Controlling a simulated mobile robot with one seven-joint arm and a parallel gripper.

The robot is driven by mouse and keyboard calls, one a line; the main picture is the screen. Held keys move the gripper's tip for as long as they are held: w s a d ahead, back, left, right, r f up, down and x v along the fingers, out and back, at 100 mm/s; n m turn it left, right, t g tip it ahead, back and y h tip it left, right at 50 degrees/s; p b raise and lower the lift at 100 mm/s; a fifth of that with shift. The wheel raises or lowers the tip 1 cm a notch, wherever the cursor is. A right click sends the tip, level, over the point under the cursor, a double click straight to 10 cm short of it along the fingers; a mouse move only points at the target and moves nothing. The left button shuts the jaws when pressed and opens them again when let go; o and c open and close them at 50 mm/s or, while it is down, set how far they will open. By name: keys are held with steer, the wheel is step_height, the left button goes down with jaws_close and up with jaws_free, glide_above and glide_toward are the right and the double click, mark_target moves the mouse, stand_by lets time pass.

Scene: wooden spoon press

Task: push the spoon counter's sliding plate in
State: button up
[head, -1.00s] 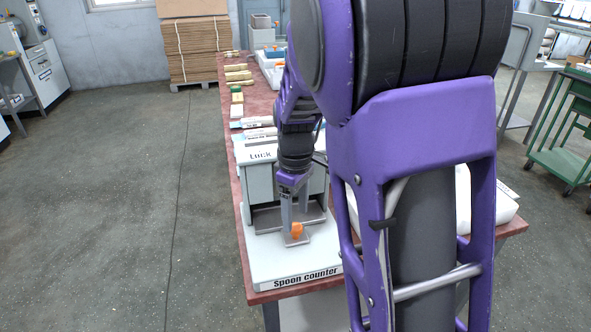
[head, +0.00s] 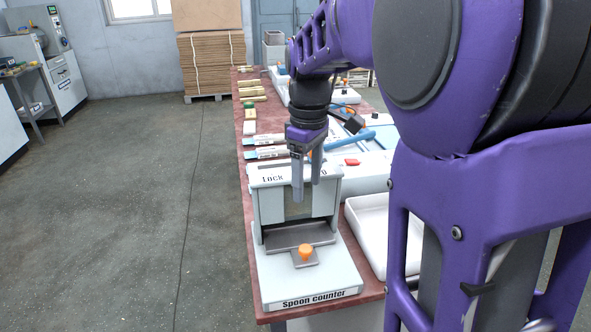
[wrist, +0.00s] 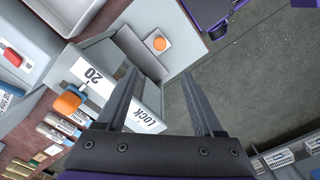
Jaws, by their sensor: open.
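The spoon counter (head: 275,279) is a pale box on a white base at the front of the table. Its grey sliding plate (head: 281,239) lies across the front of the box, with a small front tab under an orange knob (head: 306,251) reaching out over the base. My gripper (head: 307,190) is open and empty, above and behind the knob, in front of the box's upper part. In the wrist view my fingers (wrist: 158,72) point toward the plate (wrist: 138,50) and knob (wrist: 159,43), apart from both. The plate's rear part is hidden inside the box.
A white tray (head: 357,225) stands right of the counter. Several packets and small blocks line the table (head: 258,210) behind. An orange-and-blue item (wrist: 67,103) shows near the "20" label in the wrist view. The floor left of the table is clear.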

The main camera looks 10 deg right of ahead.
steer(key=s+d+f+t+y+p, duration=0.1)
steer(key=s+d+t+y+p, duration=0.2)
steer(key=s+d+p, duration=0.3)
steer(key=b, duration=0.7)
glide_toward(306, 248)
steer(key=x, duration=0.8)
steer(key=shift+a+f, duration=0.15)
steer(key=shift+f, duration=0.15)
jaws_close()
stand_by(0.6)
